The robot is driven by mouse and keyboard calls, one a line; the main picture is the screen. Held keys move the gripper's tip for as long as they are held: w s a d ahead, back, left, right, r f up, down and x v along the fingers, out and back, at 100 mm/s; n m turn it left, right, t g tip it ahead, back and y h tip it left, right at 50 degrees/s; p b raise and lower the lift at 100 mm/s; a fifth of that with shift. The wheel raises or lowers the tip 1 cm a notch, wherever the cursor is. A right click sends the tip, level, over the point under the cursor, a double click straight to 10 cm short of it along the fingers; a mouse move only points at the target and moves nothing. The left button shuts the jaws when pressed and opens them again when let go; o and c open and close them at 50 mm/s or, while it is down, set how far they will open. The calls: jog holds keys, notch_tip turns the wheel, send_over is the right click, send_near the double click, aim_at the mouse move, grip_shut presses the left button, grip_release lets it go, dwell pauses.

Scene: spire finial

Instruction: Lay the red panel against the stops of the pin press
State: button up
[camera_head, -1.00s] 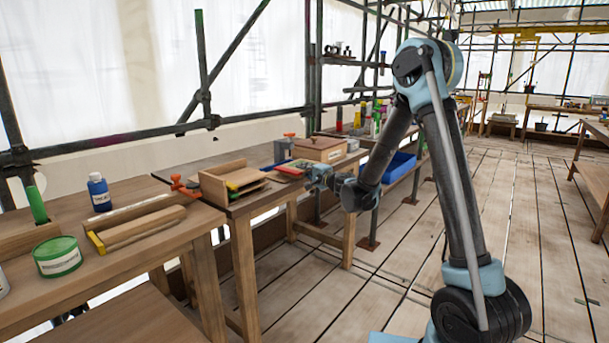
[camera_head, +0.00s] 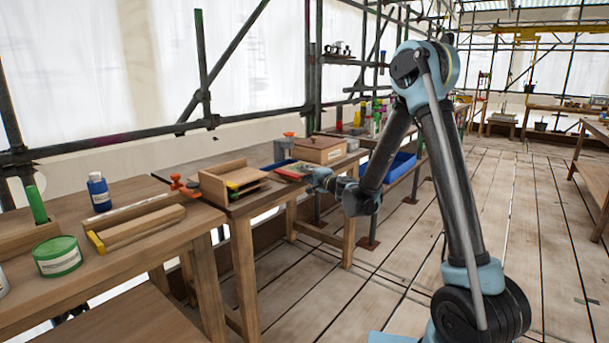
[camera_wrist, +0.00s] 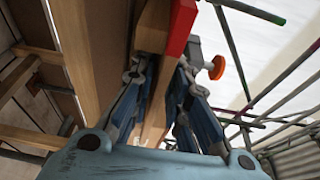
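A red piece that looks like the red panel (camera_wrist: 181,28) stands beside a wooden block (camera_wrist: 152,28) in the wrist view, just beyond my fingertips. My gripper (camera_wrist: 163,68) has its two blue fingers apart, with bare wood showing between them. I see no clear contact with the red piece. In the head view my gripper (camera_head: 312,177) is at the front edge of the far bench, beside a small red flat thing (camera_head: 291,172). The pin press and its stops cannot be told apart clearly here.
A wooden box (camera_head: 320,150) and a blue bin (camera_head: 401,166) are behind. The near bench (camera_head: 130,265) holds a blue bottle (camera_head: 99,192) and a green tin (camera_head: 58,256).

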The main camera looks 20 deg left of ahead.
jog(key=s+d+r+n+g+h, duration=0.1)
jog(key=s+d+n+g+h, duration=0.15)
jog(key=s+d, duration=0.7)
jog(key=s+d+r+n+g+h, duration=0.1)
jog(key=s+d+n, duration=0.4)
jog(key=d, duration=0.7)
jog(key=s+d+f+g+h, duration=0.1)
jog(key=s+d+f+h, duration=0.2)
jog(key=s+d, duration=0.6)
jog(key=s+d+f+g+h, duration=0.2)
jog(key=s+d+f+h, duration=0.2)
jog(key=s+d, duration=0.5)
jog(key=s+d+f+g+h, duration=0.2)
jog(key=s+d+f+h, duration=0.1)
jog(key=s+d, duration=0.6)
jog(key=d+f, duration=0.1)
jog(key=d, duration=0.2)
jog(key=shift+f+h, duration=0.2)
jog(key=shift+h, duration=0.15)
jog(key=shift+c, duration=0.3)
